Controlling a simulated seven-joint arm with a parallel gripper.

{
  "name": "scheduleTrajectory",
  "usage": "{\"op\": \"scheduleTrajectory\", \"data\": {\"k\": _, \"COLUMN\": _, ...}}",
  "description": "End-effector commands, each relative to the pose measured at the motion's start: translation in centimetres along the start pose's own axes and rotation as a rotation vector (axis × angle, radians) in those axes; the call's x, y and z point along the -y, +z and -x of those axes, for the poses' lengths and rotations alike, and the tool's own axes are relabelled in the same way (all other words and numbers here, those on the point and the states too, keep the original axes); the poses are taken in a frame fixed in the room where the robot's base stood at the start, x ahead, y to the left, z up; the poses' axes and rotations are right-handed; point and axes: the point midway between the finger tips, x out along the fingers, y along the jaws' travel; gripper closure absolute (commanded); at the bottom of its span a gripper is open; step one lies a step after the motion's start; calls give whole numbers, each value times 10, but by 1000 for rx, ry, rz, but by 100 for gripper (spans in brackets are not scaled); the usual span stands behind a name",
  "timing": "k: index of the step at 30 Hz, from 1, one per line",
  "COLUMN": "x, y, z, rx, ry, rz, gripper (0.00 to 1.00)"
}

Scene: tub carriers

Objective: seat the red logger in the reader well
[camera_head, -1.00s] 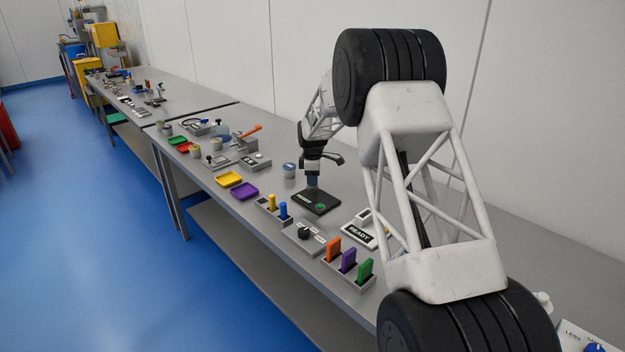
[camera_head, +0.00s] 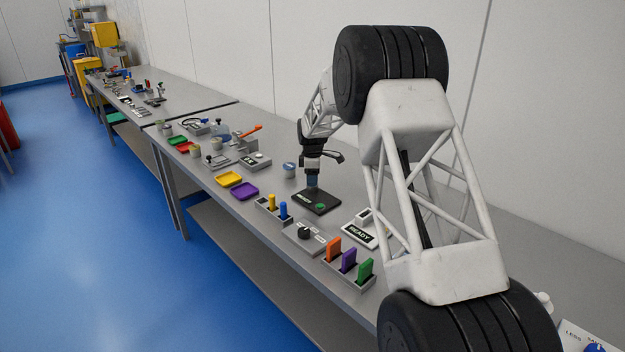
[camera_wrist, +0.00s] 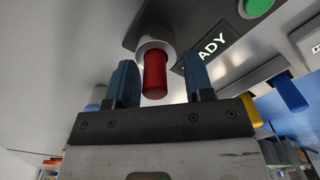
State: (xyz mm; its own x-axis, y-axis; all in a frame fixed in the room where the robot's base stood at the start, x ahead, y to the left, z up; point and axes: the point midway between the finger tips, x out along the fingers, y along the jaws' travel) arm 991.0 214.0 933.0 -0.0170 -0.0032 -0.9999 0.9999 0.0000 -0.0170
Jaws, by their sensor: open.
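The red logger (camera_wrist: 155,76) is a red cylinder; in the wrist view its far end is inside the pale round collar of the reader well (camera_wrist: 145,46). How deep it sits is hidden. The black reader (camera_head: 328,196) has a READY label and a green button, which also shows in the wrist view (camera_wrist: 258,7). My gripper (camera_wrist: 160,76) is open, with one blue finger on each side of the logger and a gap to both. In the head view my gripper (camera_head: 312,184) is low over the reader's back part and hides the logger.
A holder with a yellow peg (camera_head: 271,201) and a blue peg (camera_head: 283,211) stands in front of the reader. A dial box (camera_head: 304,234) and a rack with orange, purple and green tabs (camera_head: 348,262) are nearer. A READY sign block (camera_head: 361,234) is to the right.

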Motion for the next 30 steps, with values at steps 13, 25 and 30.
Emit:
{"op": "scheduleTrajectory", "data": {"k": 13, "x": -2, "y": 0, "z": 85, "rx": -3, "ry": 16, "rz": 0, "gripper": 52}}
{"op": "scheduleTrajectory", "data": {"k": 25, "x": -2, "y": 0, "z": 114, "rx": -3, "ry": 17, "rz": 0, "gripper": 52}}
{"op": "scheduleTrajectory", "data": {"k": 30, "x": -2, "y": 0, "z": 114, "rx": -3, "ry": 17, "rz": 0, "gripper": 52}}
